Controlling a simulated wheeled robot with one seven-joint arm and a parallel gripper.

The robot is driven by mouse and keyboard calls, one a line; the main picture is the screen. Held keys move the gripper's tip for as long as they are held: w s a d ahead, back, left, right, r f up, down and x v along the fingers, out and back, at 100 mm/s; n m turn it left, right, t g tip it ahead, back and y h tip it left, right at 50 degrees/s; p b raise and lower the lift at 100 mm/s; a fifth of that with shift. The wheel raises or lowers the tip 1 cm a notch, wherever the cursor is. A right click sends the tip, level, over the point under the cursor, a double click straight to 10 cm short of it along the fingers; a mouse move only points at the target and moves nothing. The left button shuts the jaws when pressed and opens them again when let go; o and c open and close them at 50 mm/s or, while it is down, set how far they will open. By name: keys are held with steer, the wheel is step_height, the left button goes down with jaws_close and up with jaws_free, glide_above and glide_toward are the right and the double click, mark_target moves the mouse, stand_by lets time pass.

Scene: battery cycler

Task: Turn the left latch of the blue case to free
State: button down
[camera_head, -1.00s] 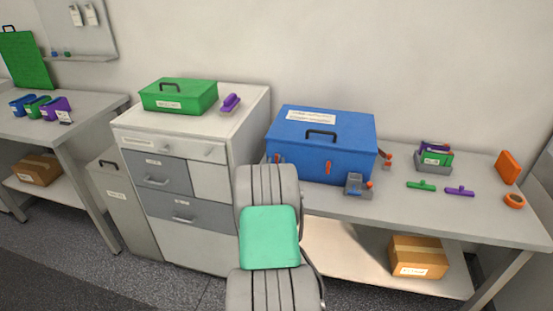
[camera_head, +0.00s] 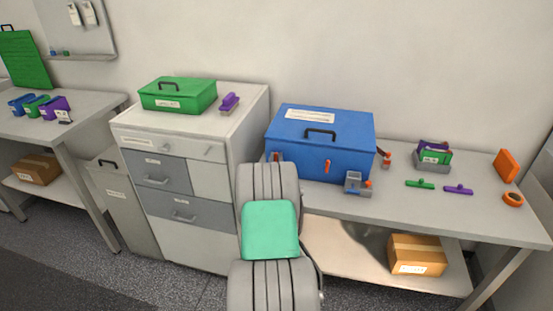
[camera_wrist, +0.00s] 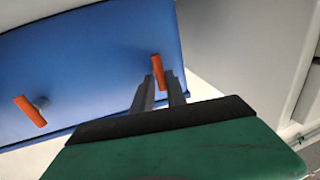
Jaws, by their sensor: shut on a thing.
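The blue case (camera_head: 345,140) stands shut on the bench, with an orange latch at each end of its front. In the wrist view the left latch (camera_wrist: 158,72) is at the right, because that view is turned over. My gripper (camera_wrist: 160,82) is shut on this latch, with a dark finger on each side. The right latch (camera_head: 327,166) is free of my gripper; it also shows in the wrist view (camera_wrist: 30,111), tilted.
A drawer cabinet (camera_head: 185,180) stands close on the left, topped by a green case (camera_head: 178,96).

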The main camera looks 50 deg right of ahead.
steer(key=shift+w+a, duration=0.1)
steer(key=shift+w, duration=0.15)
